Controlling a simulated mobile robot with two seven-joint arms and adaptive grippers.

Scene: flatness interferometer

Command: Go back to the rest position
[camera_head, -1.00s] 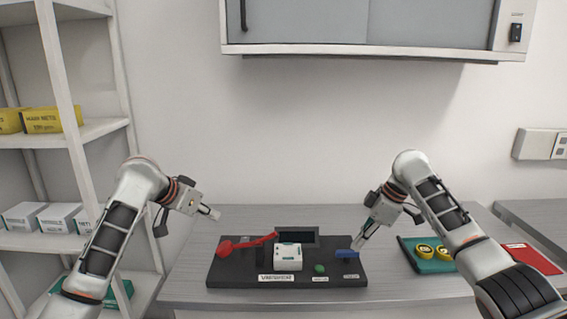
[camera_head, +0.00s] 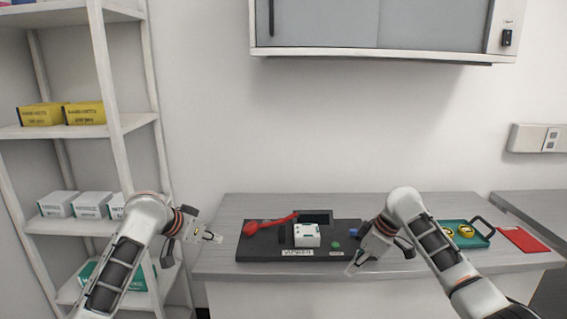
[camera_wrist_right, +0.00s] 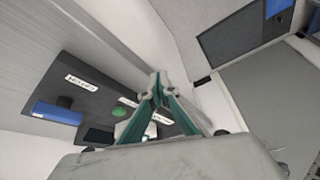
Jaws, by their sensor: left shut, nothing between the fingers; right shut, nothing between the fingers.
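My left gripper (camera_head: 210,237) is shut and empty, in front of the left end of the bench and left of the interferometer. My right gripper (camera_head: 357,264) is shut and empty near the bench's front edge, by the right end of the interferometer. Its closed fingertips also show in the right wrist view (camera_wrist_right: 157,92). The flatness interferometer (camera_head: 268,245) is a dark base with a white block (camera_head: 306,236), a red lever (camera_head: 270,223), a green button (camera_head: 336,246) and a blue part (camera_head: 354,232). My right arm partly hides its right end.
The bench (camera_head: 235,208) carries a green tray (camera_head: 480,243) with yellow round items and a red folder (camera_head: 522,239) at right. A shelf unit (camera_head: 125,150) with boxes stands close to my left arm. A wall cabinet (camera_head: 380,57) hangs above. The space over the bench is clear.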

